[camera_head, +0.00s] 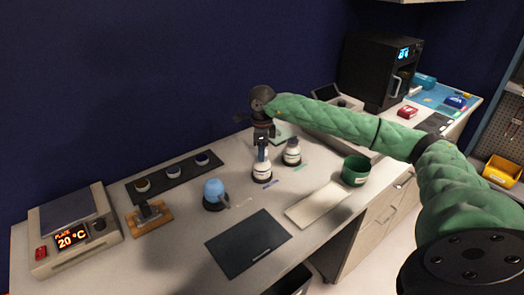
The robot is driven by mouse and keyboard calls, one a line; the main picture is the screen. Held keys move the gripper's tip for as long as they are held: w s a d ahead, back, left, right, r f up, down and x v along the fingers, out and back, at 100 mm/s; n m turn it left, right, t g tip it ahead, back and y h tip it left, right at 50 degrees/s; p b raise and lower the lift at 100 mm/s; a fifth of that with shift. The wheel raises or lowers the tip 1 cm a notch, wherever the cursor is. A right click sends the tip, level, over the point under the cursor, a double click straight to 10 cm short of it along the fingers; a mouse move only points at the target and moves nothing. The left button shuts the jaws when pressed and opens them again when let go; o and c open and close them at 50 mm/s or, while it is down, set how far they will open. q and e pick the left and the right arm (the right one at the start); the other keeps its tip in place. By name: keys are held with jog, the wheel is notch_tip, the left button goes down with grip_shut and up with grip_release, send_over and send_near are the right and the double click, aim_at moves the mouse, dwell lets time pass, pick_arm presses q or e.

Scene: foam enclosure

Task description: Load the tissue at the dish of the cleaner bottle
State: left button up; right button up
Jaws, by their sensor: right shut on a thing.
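Two white bottles with dark labels stand upright on the pale worktop near its middle. The nearer bottle (262,172) has a small blue tag on the worktop in front of it. The other bottle (291,154) stands just to its right and behind, with a teal tag. My right gripper (261,151) points down directly over the nearer bottle's top. It is shut on a small bluish piece, seemingly the tissue, which is hard to make out. The fingertips and this piece hide the bottle's dish, so contact cannot be told. My left gripper is not in view.
A blue-topped item (214,191), a dark mat (248,243), a pale mat (318,204) and a green cup (355,170) lie around the bottles. A black tray (175,175) with small dishes and a hot plate (75,232) are left. My right arm spans the right side.

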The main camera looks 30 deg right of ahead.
jog(key=shift+r+p, duration=0.8)
jog(key=shift+r, duration=2.65)
jog(key=shift+f, duration=0.1)
